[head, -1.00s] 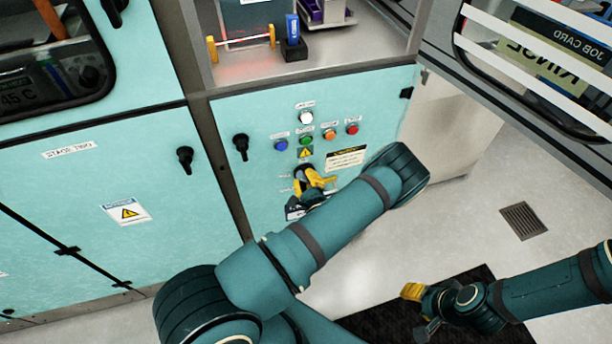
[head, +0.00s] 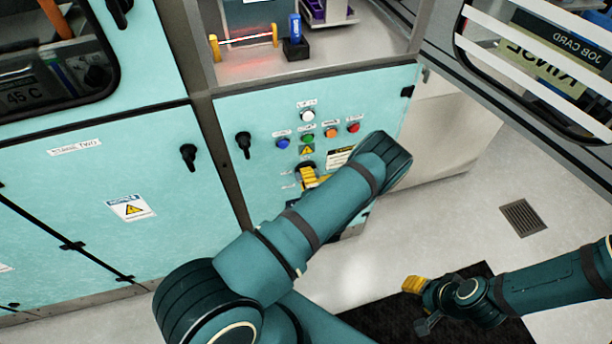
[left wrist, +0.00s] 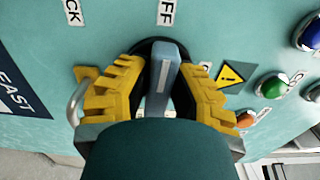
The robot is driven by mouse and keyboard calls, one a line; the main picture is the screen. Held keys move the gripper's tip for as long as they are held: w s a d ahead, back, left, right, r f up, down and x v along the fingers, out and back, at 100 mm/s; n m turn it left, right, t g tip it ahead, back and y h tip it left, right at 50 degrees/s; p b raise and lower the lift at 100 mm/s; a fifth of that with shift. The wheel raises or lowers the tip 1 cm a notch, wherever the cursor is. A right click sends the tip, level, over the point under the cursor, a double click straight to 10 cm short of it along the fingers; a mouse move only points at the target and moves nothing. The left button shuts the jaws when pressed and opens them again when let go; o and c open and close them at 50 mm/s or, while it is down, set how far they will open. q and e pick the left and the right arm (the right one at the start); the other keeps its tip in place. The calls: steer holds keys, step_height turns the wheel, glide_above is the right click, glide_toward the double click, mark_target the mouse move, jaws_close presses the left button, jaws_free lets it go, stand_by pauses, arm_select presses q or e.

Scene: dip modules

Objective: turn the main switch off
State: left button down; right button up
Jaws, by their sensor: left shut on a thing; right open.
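The main switch has a grey-blue handle (left wrist: 162,82) on a dark round base, seen in the left wrist view. My left gripper (left wrist: 160,90) has its yellow fingers on both sides of the handle and is shut on it. The handle's far end points at a label (left wrist: 165,12) whose visible letters read "FF"; its start is cut off. In the head view my left gripper (head: 312,178) is at the teal panel (head: 250,190), and the arm and fingers hide most of the switch. My right gripper (head: 417,304) is open and empty, low over the floor.
Above the switch are a white lamp (head: 307,115) and blue (head: 283,143), green (head: 307,138), orange (head: 330,133) and red (head: 353,127) buttons. A black door handle (head: 243,144) is to their left. Open floor (head: 450,215) lies to the right.

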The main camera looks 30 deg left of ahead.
arm_select(q)
steer(key=shift+n, duration=0.4)
steer(key=c, duration=0.8)
jaws_free()
steer(key=v, duration=1.2)
